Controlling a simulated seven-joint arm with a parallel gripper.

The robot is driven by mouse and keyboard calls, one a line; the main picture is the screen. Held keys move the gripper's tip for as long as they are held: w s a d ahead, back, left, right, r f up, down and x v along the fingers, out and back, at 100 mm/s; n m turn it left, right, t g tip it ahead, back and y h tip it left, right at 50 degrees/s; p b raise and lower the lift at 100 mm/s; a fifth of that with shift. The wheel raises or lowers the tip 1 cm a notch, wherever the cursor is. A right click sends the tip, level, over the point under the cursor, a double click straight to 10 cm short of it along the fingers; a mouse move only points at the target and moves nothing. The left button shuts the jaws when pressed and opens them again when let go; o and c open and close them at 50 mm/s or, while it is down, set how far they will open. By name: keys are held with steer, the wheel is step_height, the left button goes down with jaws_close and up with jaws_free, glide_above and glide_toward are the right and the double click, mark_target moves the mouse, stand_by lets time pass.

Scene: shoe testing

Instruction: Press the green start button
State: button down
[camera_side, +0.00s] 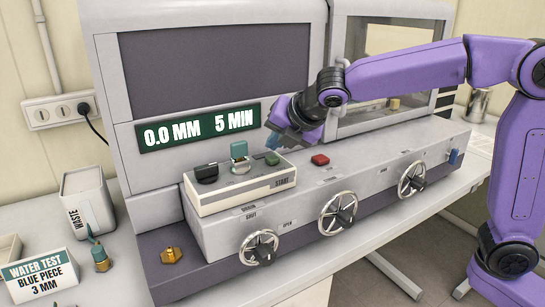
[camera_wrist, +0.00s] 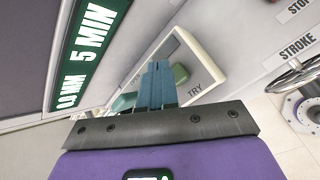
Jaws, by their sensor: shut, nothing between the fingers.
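The green start button (camera_side: 272,159) sits at the right end of a small cream control box (camera_side: 240,194), above a START label. My gripper (camera_side: 272,141) is shut and empty, with its blue fingers just above the button in the side view. In the wrist view, the shut fingers (camera_wrist: 158,68) point at the box, and the green button (camera_wrist: 181,73) shows just to their right, partly hidden by them. I cannot tell whether the fingertips touch it.
A teal piece (camera_side: 239,151) and a black knob (camera_side: 206,173) stand on the box, left of the button. A red button (camera_side: 320,160) is on the machine to the right. The display (camera_side: 198,128) reads 0.0 MM 5 MIN. Handwheels (camera_side: 338,212) line the front.

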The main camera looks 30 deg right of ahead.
mark_target(276, 158)
steer(key=shift+r, duration=2.5)
steer(key=s+d+f+m+g, duration=0.3)
steer(key=s+d+f+m, duration=0.2)
steer(key=s, duration=0.7)
steer(key=s+d+f+m+g, duration=0.3)
steer(key=s+d+f+m, duration=0.2)
steer(key=s, duration=0.7)
steer(key=s+d+f+m+g, duration=0.3)
steer(key=s+d+f+m, duration=0.2)
steer(key=s+f, duration=0.4)
steer(key=s, duration=0.3)
steer(key=shift+d+m+h, duration=0.3)
steer(key=shift+d, duration=0.05)
